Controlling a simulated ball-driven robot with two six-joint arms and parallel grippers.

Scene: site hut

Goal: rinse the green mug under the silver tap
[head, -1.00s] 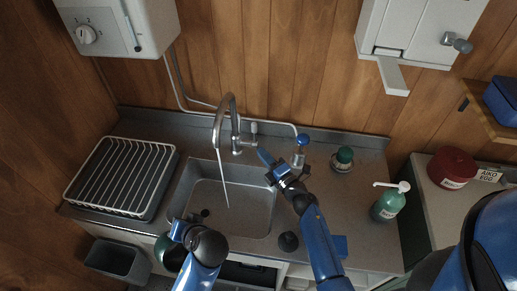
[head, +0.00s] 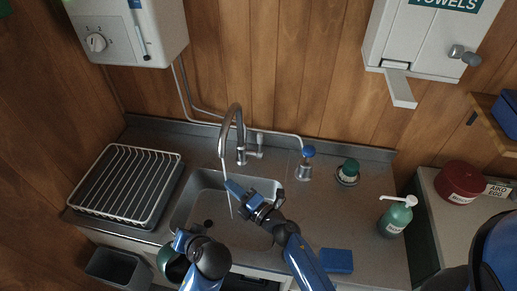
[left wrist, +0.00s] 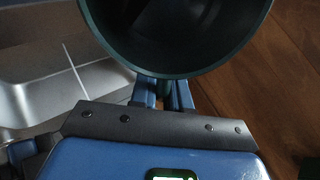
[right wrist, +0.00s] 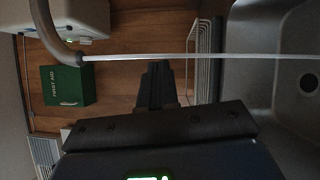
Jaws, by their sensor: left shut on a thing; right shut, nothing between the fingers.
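The silver tap (head: 236,122) arches over the sink, with a thin water stream falling from its spout. In the right wrist view the spout (right wrist: 51,30) and the stream (right wrist: 200,57) cross ahead of my right gripper (right wrist: 156,80). My right gripper (head: 243,191) is shut and empty, over the sink beside the stream. My left gripper (head: 184,238) is shut on the green mug (head: 170,262), low at the sink's front edge, away from the stream. In the left wrist view the fingers (left wrist: 163,92) meet the mug (left wrist: 110,35), whose dark opening fills the top.
The sink basin (head: 190,207) has a drain at left. A wire dish rack (head: 125,180) stands left of it. A blue-topped dispenser (head: 306,163), green-topped item (head: 348,172), green pump bottle (head: 396,216) and blue block (head: 336,261) stand to the right.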

